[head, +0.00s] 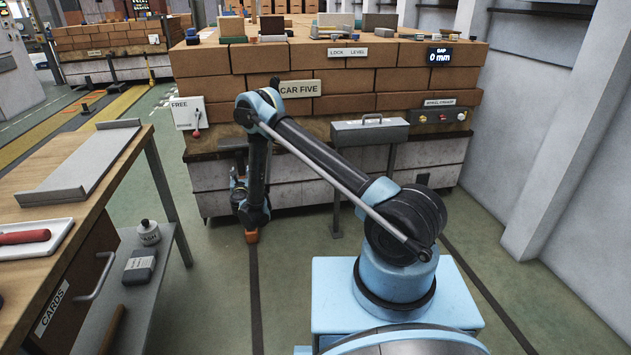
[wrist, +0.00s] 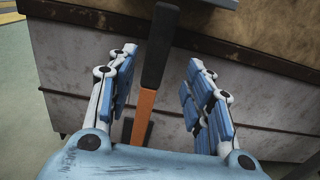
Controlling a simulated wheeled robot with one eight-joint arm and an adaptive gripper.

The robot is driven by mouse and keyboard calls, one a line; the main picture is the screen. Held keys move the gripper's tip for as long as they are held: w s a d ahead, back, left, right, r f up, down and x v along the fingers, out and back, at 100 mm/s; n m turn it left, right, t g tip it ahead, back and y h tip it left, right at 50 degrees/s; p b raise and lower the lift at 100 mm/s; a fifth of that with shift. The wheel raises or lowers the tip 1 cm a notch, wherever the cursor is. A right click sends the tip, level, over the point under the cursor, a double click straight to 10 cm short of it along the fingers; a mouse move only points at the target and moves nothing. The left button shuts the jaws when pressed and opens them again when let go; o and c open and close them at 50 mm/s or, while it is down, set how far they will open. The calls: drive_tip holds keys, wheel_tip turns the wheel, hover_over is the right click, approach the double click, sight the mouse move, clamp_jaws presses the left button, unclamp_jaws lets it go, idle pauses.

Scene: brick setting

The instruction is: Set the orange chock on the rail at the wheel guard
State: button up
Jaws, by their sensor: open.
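I see a gap to the fingers on both sides. In the head view, the chock's orange end (head: 251,237) shows just below my gripper, at the far end of a dark floor rail (head: 254,290). Its exact contact is unclear. The wheel guard cannot be made out for sure.
The car (head: 330,185) with bricks fills the back. A grey box (head: 370,131) on a post stands right of my gripper. A wooden bench (head: 110,172) with a tray is at the left, with a lower shelf (head: 140,300). Floor between bench and my base is open.

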drive_tip(key=w+d+r+n+y, duration=0.2)
drive_tip(key=r+n, duration=0.3)
drive_tip(key=r, duration=0.8)
drive_tip(key=w+d+r+n+y, duration=0.2)
drive_tip(key=r+n, duration=0.4)
drive_tip(key=r, duration=0.7)
drive_tip(key=s+d+r+n+g+y, duration=0.2)
drive_tip(key=s+d+r+n+g, duration=0.4)
drive_tip(key=d+r+n, duration=0.55)
drive_tip(key=s+d+n+g+h, duration=0.4)
drive_tip(key=s+d+n, duration=0.3)
drive_tip(key=s+d, duration=1.3)
drive_tip(key=s+d+f+n+g+h, duration=0.1)
drive_tip(key=s+d+f, duration=0.3)
drive_tip(key=s, duration=0.6)
drive_tip(key=s+d+f+n+g+h, duration=0.2)
drive_tip(key=s+d+f+h, duration=0.1)
drive_tip(key=s+d, duration=0.5)
drive_tip(key=s+d+f+n+g+h, duration=0.1)
drive_tip(key=s+d+f, duration=0.4)
drive_tip(key=s, duration=0.7)
drive_tip(key=shift+s+d+f+g+h, duration=0.3)
drive_tip(key=shift+d+g+h, duration=0.1)
drive_tip(key=shift+d+g, duration=0.4)
drive_tip(key=shift+d, duration=0.1)
